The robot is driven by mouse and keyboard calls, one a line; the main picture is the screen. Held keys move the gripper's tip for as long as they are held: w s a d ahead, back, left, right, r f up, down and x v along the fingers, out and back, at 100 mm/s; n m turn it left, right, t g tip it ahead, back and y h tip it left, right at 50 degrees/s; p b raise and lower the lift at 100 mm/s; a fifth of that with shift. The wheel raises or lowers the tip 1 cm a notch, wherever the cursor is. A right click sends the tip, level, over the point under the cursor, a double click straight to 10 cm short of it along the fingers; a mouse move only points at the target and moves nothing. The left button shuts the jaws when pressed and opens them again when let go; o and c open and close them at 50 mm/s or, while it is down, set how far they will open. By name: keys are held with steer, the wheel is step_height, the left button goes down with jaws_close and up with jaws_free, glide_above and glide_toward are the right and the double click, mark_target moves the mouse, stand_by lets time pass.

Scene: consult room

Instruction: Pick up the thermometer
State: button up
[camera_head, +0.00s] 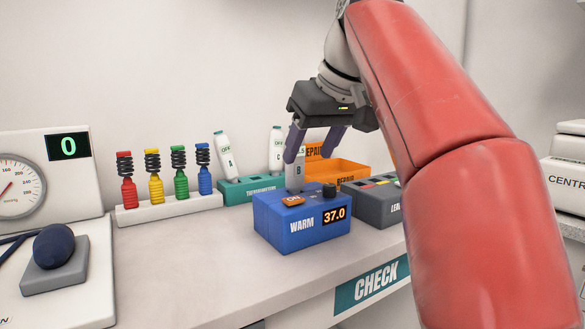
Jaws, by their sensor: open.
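A white thermometer marked B (294,174) stands upright in the top of the blue WARM block (284,232), whose display reads 37.0. My gripper (308,159) is above the block, pointing down, with its two purple fingers apart. The left finger overlaps the upper part of thermometer B in the picture; I cannot tell whether they touch. Thermometer A (227,158), reading OFF, leans in the teal THERMOMETERS holder (234,191) behind the block. Another white thermometer (276,148), also reading OFF, stands at that holder's right end.
An orange REPAIR tray (347,172) and a grey box (378,211) are to the right of the block. A white rack (170,207) with coloured coiled pieces and a gauge unit (48,175) are to the left. The front counter (190,268) is clear.

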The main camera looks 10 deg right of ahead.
mark_target(299, 165)
steer(key=x, duration=0.2)
steer(key=b+x, duration=0.1)
steer(key=x, duration=0.2)
steer(key=shift+w+a, duration=0.25)
steer(key=shift+w, duration=0.1)
steer(key=c, duration=1.2)
steer(key=shift+r, duration=0.1)
